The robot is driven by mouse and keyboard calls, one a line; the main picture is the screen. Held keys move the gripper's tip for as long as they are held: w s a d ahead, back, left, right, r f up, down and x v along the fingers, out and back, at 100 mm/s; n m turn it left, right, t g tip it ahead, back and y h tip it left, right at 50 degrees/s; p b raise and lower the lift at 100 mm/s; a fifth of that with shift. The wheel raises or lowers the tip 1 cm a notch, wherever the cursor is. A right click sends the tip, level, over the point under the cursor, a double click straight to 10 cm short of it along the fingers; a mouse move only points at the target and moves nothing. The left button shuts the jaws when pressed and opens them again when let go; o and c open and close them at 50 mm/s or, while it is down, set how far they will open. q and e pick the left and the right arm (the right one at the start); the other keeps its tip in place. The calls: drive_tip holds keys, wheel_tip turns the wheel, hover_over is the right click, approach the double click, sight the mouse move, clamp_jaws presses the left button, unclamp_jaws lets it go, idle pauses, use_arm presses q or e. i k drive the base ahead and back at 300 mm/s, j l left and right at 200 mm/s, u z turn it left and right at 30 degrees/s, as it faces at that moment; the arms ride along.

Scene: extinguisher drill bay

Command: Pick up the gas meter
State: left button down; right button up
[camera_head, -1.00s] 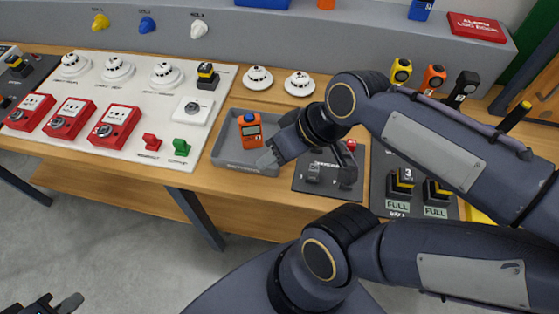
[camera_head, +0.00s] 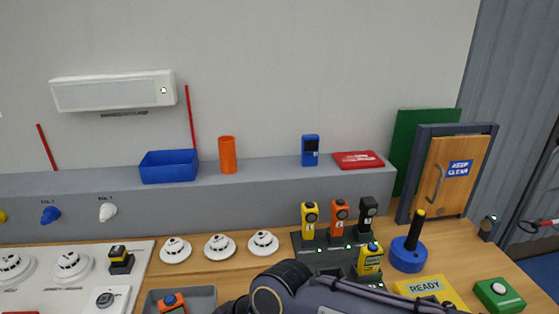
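The likely gas meter is an orange handheld unit with a blue knob on top (camera_head: 173,301). It is in the grey tray (camera_head: 205,292) at the bottom edge of the head view, and its lower part is cut off. My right arm comes in at the bottom, with its wrist just right of the tray. The fingertips of my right gripper are below the frame, so I cannot see whether they touch the unit. My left gripper is out of view.
White detectors (camera_head: 219,246) stand behind the tray. Yellow, orange and black handhelds (camera_head: 340,218) stand in a dark rack to the right, with a blue base with a black stick (camera_head: 408,254) beyond. A blue bin (camera_head: 169,166) and a blue handheld (camera_head: 310,150) are on the ledge.

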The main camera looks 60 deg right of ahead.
sight(310, 143)
drive_tip(key=z, duration=2.2)
